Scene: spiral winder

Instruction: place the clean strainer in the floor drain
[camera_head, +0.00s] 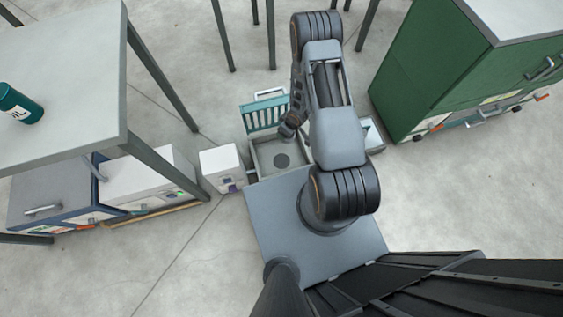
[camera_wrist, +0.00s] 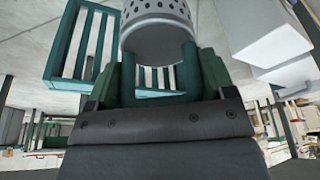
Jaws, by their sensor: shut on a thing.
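My gripper (camera_wrist: 158,75) is shut on a grey strainer (camera_wrist: 158,30) with a perforated wall, seen in the wrist view between the dark green fingers. The head view shows my gripper (camera_head: 290,128) small and partly hidden by my arm at the right part of the floor drain. The floor drain (camera_head: 262,168) is a square grey basin with a dark round opening (camera_head: 282,160) in its floor. The strainer cannot be made out clearly in the head view. A teal slatted grate (camera_head: 265,114) stands tilted at the drain's far side; it also shows in the wrist view (camera_wrist: 84,45).
A white box (camera_head: 222,167) stands left of the drain, and a light box (camera_head: 373,135) stands to its right. A grey table (camera_head: 60,75) is at left with a teal bottle (camera_head: 20,106). A green cabinet (camera_head: 430,70) is at right.

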